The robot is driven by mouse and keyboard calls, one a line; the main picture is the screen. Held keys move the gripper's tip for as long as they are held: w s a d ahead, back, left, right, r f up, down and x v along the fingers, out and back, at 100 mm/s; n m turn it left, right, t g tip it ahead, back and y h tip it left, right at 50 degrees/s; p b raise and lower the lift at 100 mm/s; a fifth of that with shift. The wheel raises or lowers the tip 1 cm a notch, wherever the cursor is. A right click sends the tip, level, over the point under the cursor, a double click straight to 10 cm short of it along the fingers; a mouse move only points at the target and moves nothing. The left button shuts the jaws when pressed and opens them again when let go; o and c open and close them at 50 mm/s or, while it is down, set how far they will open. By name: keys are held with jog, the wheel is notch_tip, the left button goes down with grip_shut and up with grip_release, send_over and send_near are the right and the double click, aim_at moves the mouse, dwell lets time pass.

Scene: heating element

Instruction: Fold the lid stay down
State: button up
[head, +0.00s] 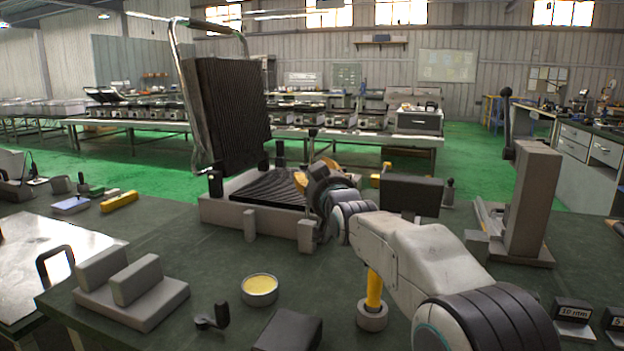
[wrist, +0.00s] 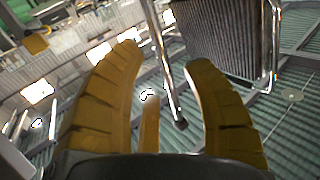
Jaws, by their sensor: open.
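The heating element's ribbed dark lid (head: 228,112) stands raised in a bent chrome tube frame (head: 186,85) above a grey base with a ribbed lower plate (head: 262,188). The lid also shows at the top right of the wrist view (wrist: 228,35). There a thin metal rod (wrist: 167,65) with a black end shows between my yellow fingers; whether it is the lid stay or part of the frame, I cannot tell. My gripper (head: 312,176) is open beside the right end of the base. It also shows in the wrist view (wrist: 165,75), with no visible grip. My wrist hides the base's right end.
On the dark green bench stand a grey slotted block (head: 130,290), a round tin with yellow contents (head: 260,289) and a small black crank (head: 213,317) in front. A tall grey stand (head: 533,200) with a lever is at the right. Bench between tin and base is clear.

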jog(key=shift+x, duration=1.4)
jog(key=shift+w, duration=0.1)
jog(key=shift+c, duration=0.3)
grip_shut()
